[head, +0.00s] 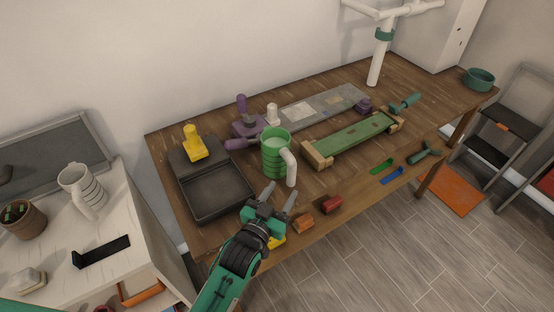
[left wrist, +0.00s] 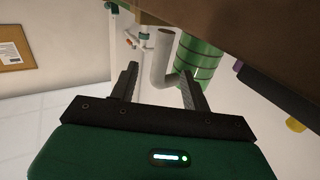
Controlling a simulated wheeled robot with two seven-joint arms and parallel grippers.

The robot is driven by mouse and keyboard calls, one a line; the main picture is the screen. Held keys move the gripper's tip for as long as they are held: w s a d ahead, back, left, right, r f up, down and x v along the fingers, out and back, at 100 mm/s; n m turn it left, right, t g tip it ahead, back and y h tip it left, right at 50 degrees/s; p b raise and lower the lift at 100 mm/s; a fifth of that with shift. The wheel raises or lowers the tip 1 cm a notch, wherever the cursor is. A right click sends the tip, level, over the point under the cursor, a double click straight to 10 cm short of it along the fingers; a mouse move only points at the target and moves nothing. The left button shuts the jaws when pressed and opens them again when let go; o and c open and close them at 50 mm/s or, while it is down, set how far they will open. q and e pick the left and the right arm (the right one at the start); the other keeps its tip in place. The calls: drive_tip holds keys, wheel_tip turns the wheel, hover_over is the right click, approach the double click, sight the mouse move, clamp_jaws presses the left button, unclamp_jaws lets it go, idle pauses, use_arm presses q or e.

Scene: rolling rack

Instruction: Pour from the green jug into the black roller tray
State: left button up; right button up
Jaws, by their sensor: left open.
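The green jug (head: 274,158) stands upright on the wooden table, with ribbed sides and a white handle (head: 291,167) on its right side. In the left wrist view the jug (left wrist: 200,58) shows upside down beyond the fingers, with its handle (left wrist: 162,58) between them. The black roller tray (head: 214,191) lies on the table to the left of the jug, and its basin looks empty. My left gripper (head: 281,197) is open and empty, just in front of the jug, its fingers pointing toward the handle without visibly touching it. My right gripper is not in view.
A yellow-handled tool (head: 194,143) stands at the tray's back end. Purple tools (head: 248,126) and a white bottle (head: 272,113) stand behind the jug. A green board with wooden ends (head: 352,138) lies to the right. Red (head: 331,204) and orange (head: 303,223) blocks sit near the front edge.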

sight(289, 177)
use_arm(q)
drive_tip(key=shift+w+d, duration=0.25)
drive_tip(key=shift+w, duration=0.45)
drive_tip(key=shift+w+d, duration=0.15)
drive_tip(key=shift+w, duration=0.35)
drive_tip(key=shift+w+d+r+p, duration=0.1)
drive_tip(key=shift+w+d+p, duration=0.1)
drive_tip(key=shift+p, duration=0.2)
drive_tip(key=p+x, duration=0.1)
drive_tip(key=x, duration=0.2)
drive_tip(key=shift+w+a+r, duration=0.1)
drive_tip(key=shift+w, duration=0.15)
drive_tip(key=shift+w+d+p, duration=0.25)
drive_tip(key=shift+w+p, duration=0.1)
drive_tip(key=shift+w, duration=0.15)
drive_tip(key=c, duration=0.9)
clamp_jaws()
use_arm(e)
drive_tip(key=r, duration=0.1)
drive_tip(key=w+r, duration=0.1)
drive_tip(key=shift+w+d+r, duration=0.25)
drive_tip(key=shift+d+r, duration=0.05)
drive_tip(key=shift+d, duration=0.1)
